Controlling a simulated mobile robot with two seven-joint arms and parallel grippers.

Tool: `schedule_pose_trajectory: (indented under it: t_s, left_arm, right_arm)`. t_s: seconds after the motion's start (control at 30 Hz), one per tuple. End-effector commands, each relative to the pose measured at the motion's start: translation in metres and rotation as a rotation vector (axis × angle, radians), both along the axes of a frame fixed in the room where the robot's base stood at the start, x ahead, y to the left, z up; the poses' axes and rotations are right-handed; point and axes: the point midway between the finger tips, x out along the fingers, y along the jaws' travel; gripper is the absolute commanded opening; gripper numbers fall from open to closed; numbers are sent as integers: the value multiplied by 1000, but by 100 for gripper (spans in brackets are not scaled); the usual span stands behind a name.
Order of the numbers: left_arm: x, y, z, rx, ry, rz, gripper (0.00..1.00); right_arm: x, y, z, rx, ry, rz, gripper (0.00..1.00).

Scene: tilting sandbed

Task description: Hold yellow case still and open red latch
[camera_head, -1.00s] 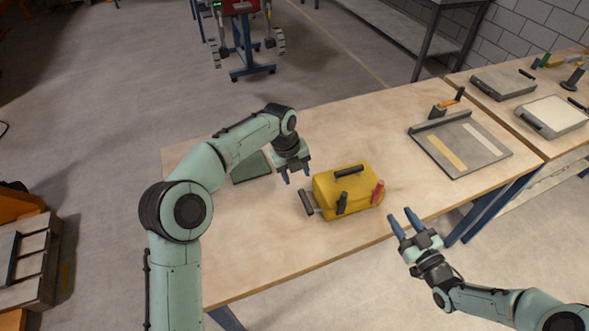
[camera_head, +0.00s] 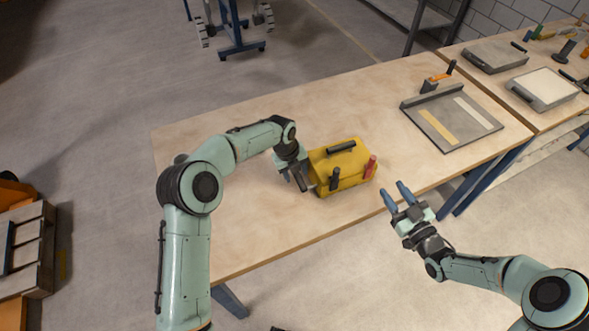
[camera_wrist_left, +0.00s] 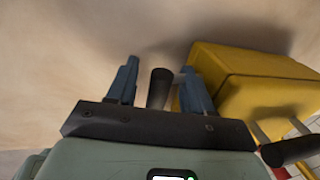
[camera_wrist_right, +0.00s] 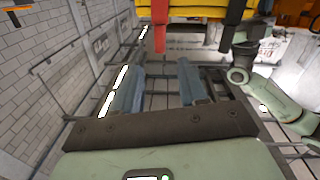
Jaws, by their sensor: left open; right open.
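The yellow case (camera_head: 345,171) stands on the wooden table, with a black handle (camera_head: 341,147) on top. Its front carries a red latch (camera_head: 370,167) at the right and a black latch (camera_head: 334,179) at the left. My left gripper (camera_head: 297,184) is open at the case's left side. In the left wrist view the dark side handle (camera_wrist_left: 160,88) stands between the open fingers (camera_wrist_left: 158,88). My right gripper (camera_head: 396,196) is open and empty, in front and right of the case, apart from it. The right wrist view shows the red latch (camera_wrist_right: 160,28) beyond the fingertips.
The wooden table (camera_head: 235,240) is clear in front of the case and to its left. A grey tray (camera_head: 450,120) with two strips lies at the right, with an orange and black tool (camera_head: 438,78) behind it. A second table at far right holds grey boxes.

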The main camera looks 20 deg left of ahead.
Motion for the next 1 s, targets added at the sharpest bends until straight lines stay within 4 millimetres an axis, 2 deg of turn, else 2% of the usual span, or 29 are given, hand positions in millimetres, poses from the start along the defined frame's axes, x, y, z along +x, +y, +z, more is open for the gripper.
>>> schedule_pose_trajectory:
  t_s: [0.03,0.07,0.2,0.27,0.3,0.37,0.4,0.43,0.6,0.67,0.73,0.87,1.0]
  left_arm:
    - [0,0,0,0,0,0,51]
    - [0,0,0,0,0,0,45]
    - [0,0,0,0,0,0,0]
    - [0,0,0,0,0,0,0]
    - [0,0,0,0,0,0,0]
    - [0,0,0,0,0,0,0]
    - [0,0,0,0,0,0,0]
    - [0,0,0,0,0,0,0]
    - [0,0,1,0,0,0,0]
    - [0,0,1,0,0,0,0]
    - [0,0,1,0,0,0,0]
    - [0,0,1,-1,-1,-1,0]
    - [0,0,1,-1,-1,0,0]
  right_arm:
    - [0,0,0,0,0,0,43]
    - [0,0,0,0,0,0,43]
    - [0,0,0,0,0,0,43]
    - [0,0,0,0,0,0,43]
    - [0,0,0,0,0,0,39]
    - [0,0,0,0,0,0,20]
    - [0,0,0,0,0,0,7]
    - [0,0,0,0,0,0,0]
    - [2,8,12,-43,-62,48,0]
    - [5,18,24,-93,-123,103,0]
    - [14,38,38,-196,-201,189,0]
    - [52,75,49,-439,-251,274,0]
    - [99,99,63,-652,-230,231,0]
